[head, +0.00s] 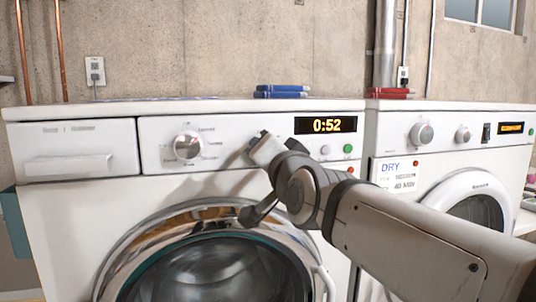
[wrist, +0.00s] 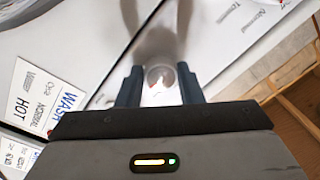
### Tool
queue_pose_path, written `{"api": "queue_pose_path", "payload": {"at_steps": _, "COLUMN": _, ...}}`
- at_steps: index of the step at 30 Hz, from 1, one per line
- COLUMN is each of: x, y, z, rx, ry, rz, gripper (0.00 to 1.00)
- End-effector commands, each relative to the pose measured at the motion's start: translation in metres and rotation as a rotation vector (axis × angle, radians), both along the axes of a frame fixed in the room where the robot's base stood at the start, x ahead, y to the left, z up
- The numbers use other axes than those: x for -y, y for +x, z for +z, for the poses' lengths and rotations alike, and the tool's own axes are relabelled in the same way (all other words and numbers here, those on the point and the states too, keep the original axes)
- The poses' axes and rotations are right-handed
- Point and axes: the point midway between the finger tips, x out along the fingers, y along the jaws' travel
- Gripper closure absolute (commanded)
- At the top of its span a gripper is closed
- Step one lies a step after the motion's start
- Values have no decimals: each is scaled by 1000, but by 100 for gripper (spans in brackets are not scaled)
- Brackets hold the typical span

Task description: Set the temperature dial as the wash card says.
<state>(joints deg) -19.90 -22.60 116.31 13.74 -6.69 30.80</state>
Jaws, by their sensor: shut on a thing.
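My gripper (head: 262,150) is at the washer's (head: 75,220) front panel, left of and below the lit display. In the wrist view its two dark fingers (wrist: 160,86) are closed on the sides of a round, pale knob, the temperature dial (wrist: 159,74). The wash card (wrist: 45,102) in the wrist view reads WASH, Cycle NORMAL, Water HOT. Another washer dial (head: 188,147), ringed with labels, stands free to the left.
The washer display (head: 326,125) reads 0:52. A green button (head: 348,148) and a red one sit right of my gripper. The dryer (head: 385,215) stands close on the right, with a DRY card (head: 397,174). Blue books (head: 281,91) lie on top of the washer.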

Motion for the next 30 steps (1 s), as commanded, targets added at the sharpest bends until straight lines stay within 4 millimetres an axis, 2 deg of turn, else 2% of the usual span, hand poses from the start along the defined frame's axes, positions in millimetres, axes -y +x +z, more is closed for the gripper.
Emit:
{"api": "queue_pose_path", "payload": {"at_steps": 3, "x": 0, "y": 0, "z": -1, "rx": -2, "ry": 1, "rz": 0, "gripper": 89}}
{"api": "queue_pose_path", "payload": {"at_steps": 4, "x": 0, "y": 0, "z": -1, "rx": -2, "ry": 1, "rz": 0, "gripper": 64}}
{"api": "queue_pose_path", "payload": {"at_steps": 11, "x": 0, "y": 0, "z": 0, "rx": 0, "ry": 0, "rz": 0, "gripper": 45}}
{"api": "queue_pose_path", "payload": {"at_steps": 20, "x": 0, "y": 0, "z": 4, "rx": 1, "ry": -1, "rz": 1, "gripper": 45}}
{"api": "queue_pose_path", "payload": {"at_steps": 23, "x": 0, "y": 0, "z": 17, "rx": 2, "ry": 2, "rz": 0, "gripper": 45}}
{"api": "queue_pose_path", "payload": {"at_steps": 30, "x": 0, "y": 0, "z": 63, "rx": 2, "ry": 1, "rz": 1, "gripper": 45}}
